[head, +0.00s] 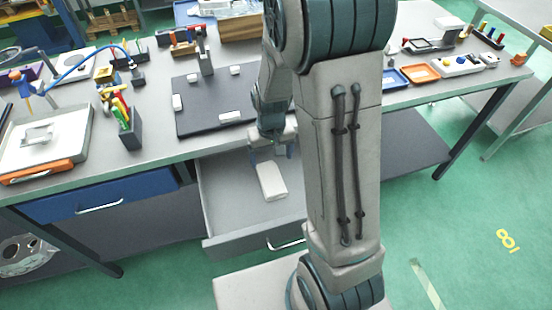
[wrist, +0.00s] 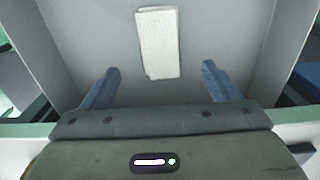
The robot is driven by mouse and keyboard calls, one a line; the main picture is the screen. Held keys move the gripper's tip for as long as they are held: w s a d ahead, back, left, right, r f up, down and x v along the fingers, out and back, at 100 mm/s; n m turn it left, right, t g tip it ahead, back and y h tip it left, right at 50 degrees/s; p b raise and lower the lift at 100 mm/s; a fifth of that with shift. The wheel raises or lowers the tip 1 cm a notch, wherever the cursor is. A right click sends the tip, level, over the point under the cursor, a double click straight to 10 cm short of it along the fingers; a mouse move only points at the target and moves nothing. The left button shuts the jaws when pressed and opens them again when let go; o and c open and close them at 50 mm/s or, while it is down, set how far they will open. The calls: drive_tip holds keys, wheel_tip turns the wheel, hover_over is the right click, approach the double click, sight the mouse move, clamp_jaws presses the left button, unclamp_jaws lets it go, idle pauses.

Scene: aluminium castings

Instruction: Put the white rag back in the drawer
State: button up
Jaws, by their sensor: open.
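The white rag (head: 271,181) is a folded, flat white block inside the open grey drawer (head: 222,217). In the wrist view the rag (wrist: 158,43) lies on the drawer floor, beyond and between my fingertips. My gripper (head: 270,152) is over the drawer, near the table's front edge. In the wrist view my gripper (wrist: 158,70) has its two blue fingers wide apart with nothing between them. The rag appears apart from both fingers. My arm hides the right part of the drawer in the head view.
A blue closed drawer (head: 100,198) is to the left under the grey table (head: 160,145). A black board (head: 208,112) with white pieces lies behind the open drawer. A pen holder (head: 130,130) and a white casting box (head: 45,138) stand left. Blue and orange trays (head: 421,73) are right.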

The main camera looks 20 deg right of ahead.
drive_tip(key=s+r+t, duration=0.2)
drive_tip(key=s+r, duration=1.1)
drive_tip(key=r, duration=0.4)
drive_tip(key=shift+s+t, duration=0.3)
drive_tip(key=shift+t, duration=0.1)
drive_tip(key=shift+a+r, duration=0.1)
